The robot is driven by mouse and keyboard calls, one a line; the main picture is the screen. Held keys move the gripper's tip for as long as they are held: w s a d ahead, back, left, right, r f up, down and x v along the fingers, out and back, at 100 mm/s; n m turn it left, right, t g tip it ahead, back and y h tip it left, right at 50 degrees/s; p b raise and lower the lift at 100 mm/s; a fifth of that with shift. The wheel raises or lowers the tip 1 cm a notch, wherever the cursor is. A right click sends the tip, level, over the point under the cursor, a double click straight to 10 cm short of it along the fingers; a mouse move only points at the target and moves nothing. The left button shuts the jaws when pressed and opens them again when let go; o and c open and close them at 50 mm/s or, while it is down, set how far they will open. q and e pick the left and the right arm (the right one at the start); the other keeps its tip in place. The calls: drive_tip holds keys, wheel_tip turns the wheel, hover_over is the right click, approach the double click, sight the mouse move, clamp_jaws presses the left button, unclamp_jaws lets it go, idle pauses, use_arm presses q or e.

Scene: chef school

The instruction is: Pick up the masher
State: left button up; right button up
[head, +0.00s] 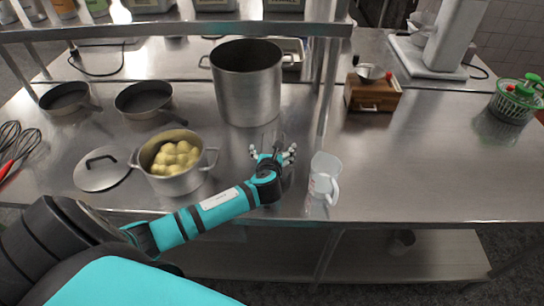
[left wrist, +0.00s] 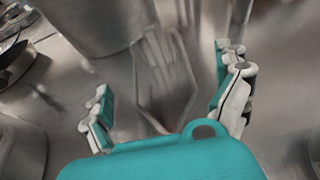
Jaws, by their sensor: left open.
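My left gripper (head: 272,152) is open over the steel table, just in front of the tall pot. In the left wrist view its two fingers (left wrist: 168,78) stand wide apart. A pale grey, slatted shape (left wrist: 163,75) lies between and beyond them; it may be the masher, but it is blurred and I cannot be sure. In the head view a thin grey form (head: 270,138) shows just beyond the fingers, mostly hidden by the gripper. Nothing is clearly held. My right gripper is not in view.
A tall steel pot (head: 248,85) stands behind my gripper. A pot of potatoes (head: 170,183) and a lid (head: 102,172) are on the left. A clear measuring jug (head: 325,175) stands close on the right. A shelf post (head: 326,90) rises behind. The table's right side is mostly free.

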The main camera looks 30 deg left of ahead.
use_arm(q)
drive_tip(key=shift+x, duration=1.9)
drive_tip(key=shift+c, duration=0.3)
drive_tip(key=c, duration=1.2)
